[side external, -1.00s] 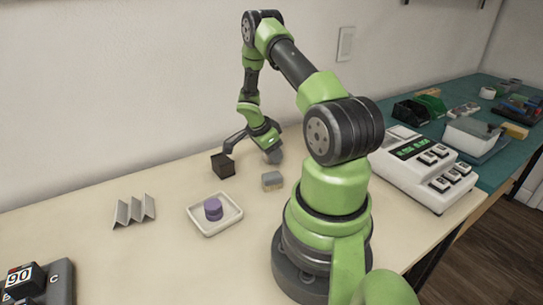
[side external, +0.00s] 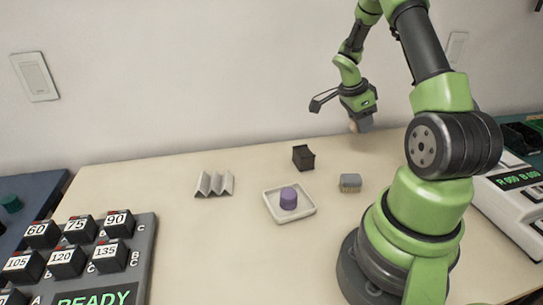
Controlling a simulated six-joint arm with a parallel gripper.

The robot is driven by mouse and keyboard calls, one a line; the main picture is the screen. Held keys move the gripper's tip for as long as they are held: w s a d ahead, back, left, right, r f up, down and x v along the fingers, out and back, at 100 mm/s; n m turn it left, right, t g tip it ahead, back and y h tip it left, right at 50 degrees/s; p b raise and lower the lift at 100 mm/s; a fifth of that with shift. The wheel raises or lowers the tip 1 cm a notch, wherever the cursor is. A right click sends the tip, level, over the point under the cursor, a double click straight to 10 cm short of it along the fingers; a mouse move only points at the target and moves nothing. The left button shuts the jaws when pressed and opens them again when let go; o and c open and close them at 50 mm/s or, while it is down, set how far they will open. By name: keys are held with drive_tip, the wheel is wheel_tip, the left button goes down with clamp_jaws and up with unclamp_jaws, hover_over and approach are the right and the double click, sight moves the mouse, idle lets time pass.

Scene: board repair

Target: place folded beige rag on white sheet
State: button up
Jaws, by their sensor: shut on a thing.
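My gripper (side external: 360,124) points down above the back of the table, behind and to the right of the black box. It is shut on a small beige thing (side external: 353,126), of which only a little shows beside the grey fingers. I cannot make out its folds. A pale zigzag-folded sheet (side external: 213,185) stands on the table at left, well away from my gripper. I see no flat white sheet in this view.
A black box (side external: 303,157), a white tray (side external: 275,211) with a purple cylinder (side external: 289,199), and a grey brush-like block (side external: 350,182) stand mid-table. A button panel (side external: 140,255) is at front left, a keyed device (side external: 515,190) at right. The table between tray and panel is clear.

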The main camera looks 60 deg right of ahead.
drive_tip(key=w+a+n, duration=0.2)
drive_tip(key=w, duration=0.2)
drive_tip(key=w+a+n+t, duration=0.1)
drive_tip(key=w+a+n, duration=0.1)
drive_tip(key=w, duration=0.2)
drive_tip(key=w+a+n+t+h, duration=0.1)
drive_tip(key=w+a+n, duration=0.1)
drive_tip(key=w, duration=0.2)
drive_tip(key=shift+w+a+r+n, duration=0.1)
drive_tip(key=shift+a+r+n, duration=0.2)
drive_tip(key=shift+r, duration=0.1)
drive_tip(key=w+a+n+t, duration=0.2)
drive_tip(key=w+a+n, duration=0.3)
drive_tip(key=w+a, duration=0.2)
drive_tip(key=n+t, duration=0.2)
drive_tip(key=n, duration=0.5)
hover_over(213, 176)
drive_tip(key=f, duration=0.2)
drive_tip(key=s+a+f, duration=0.1)
drive_tip(key=shift+y, duration=0.4)
drive_tip(key=shift+f, duration=2.5)
drive_tip(key=o, duration=0.9)
drive_tip(key=shift+f, duration=0.1)
